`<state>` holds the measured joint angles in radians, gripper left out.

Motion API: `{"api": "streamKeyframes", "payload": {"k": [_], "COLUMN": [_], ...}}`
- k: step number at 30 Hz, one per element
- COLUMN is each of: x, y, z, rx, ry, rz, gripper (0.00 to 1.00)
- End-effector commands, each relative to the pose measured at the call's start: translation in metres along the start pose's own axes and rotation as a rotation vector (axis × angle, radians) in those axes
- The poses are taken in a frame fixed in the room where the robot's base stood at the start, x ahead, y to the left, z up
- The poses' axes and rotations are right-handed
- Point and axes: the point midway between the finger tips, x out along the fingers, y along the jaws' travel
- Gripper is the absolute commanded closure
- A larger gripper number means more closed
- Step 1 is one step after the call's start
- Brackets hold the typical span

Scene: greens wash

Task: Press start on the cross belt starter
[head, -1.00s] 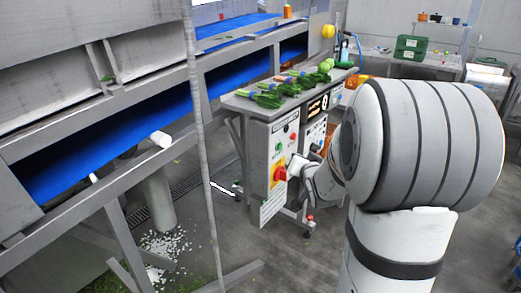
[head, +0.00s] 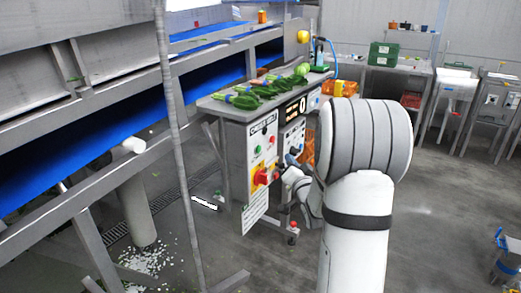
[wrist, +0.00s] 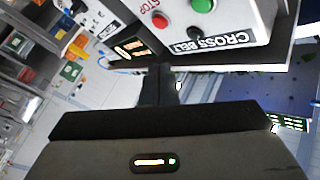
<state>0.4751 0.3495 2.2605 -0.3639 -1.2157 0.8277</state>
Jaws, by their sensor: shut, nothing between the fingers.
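The cross belt starter (head: 236,165) is a grey box under the end of a bench, with a "CROSS BELT" label. It carries a green button (head: 258,149), a red button (head: 272,139) and a red rotary switch on yellow (head: 261,177). In the wrist view the starter's face (wrist: 245,12) is upside down, with the red STOP button (wrist: 160,20), the green button (wrist: 203,5) and a black knob (wrist: 195,33). My gripper (wrist: 158,72) is shut and empty, its dark fingers apart from the buttons. In the head view my arm partly hides it beside the box.
Leafy greens (head: 265,90) lie on the bench above the starter. Another panel with a lit display (head: 293,108) stands just right of it. A blue conveyor (head: 90,140) with a steel frame runs along the left. Open floor (head: 440,200) lies to the right.

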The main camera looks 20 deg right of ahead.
Motion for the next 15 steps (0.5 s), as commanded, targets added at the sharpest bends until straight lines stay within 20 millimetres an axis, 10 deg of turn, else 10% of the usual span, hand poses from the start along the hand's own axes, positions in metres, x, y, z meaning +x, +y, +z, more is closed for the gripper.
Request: {"api": "streamKeyframes", "payload": {"k": [15], "x": [0.047], "y": [-0.035], "z": [0.036], "rx": [-0.001], "ry": [-0.001], "rz": [-0.004], "gripper": [1.00]}}
